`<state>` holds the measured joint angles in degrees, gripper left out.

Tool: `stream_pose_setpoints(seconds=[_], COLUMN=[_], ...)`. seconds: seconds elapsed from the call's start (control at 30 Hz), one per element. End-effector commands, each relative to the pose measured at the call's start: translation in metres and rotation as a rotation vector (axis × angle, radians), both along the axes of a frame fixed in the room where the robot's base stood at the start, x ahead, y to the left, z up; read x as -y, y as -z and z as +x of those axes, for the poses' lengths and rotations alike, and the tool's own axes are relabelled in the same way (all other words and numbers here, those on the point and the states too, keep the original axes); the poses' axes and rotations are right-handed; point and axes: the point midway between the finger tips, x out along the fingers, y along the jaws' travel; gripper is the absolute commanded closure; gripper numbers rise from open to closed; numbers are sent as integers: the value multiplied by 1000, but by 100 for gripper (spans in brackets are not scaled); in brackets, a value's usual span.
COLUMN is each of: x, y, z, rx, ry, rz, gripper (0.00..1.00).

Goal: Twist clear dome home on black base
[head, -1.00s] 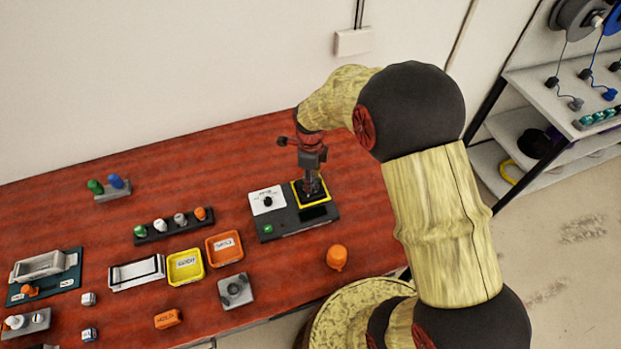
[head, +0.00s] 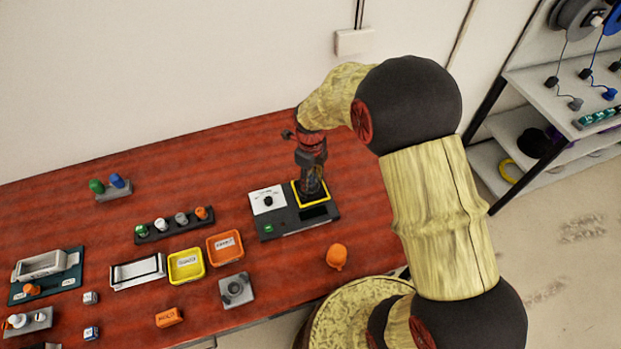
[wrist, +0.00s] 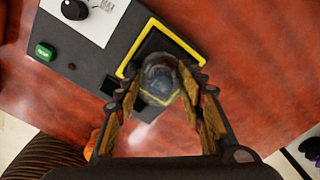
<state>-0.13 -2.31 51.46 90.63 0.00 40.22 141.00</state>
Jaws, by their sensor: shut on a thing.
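The clear dome (wrist: 158,80) shows in the wrist view between the two fingers of my gripper (wrist: 165,88), smoky and see-through. My gripper is shut on it. The dome is over the black base (wrist: 150,48), a dark square inside a yellow border on the dark test unit (wrist: 75,72). In the head view my gripper (head: 312,186) points down at the yellow-bordered square (head: 325,203) and hides most of the dome. I cannot tell how the dome's lower edge meets the base.
The unit has a white dial plate (head: 267,200) and a green button (head: 268,228). An orange dome-like part (head: 337,256) lies in front. Orange (head: 225,246) and yellow (head: 186,265) trays stand to the left, with a rack of small caps (head: 174,226) behind. The red table is clear behind the unit.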

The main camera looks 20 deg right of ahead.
Motion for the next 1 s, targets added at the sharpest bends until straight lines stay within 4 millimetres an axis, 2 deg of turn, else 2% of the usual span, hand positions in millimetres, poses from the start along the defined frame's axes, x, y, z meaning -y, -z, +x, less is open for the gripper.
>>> stream_pose_setpoints(seconds=[0.2, 0.4, 0.43, 0.77, 1.0], x=[0, 0, 0, 0, 0], y=[0, 1, 1, 0, 0], z=[0, 0, 0, 0, 0], rx=[-1, -1, -1, 0, 0], ry=[154, 161, 161, 160, 159], rz=[0, -1, -1, 0, 0], gripper=[80, 80, 59, 40, 39])
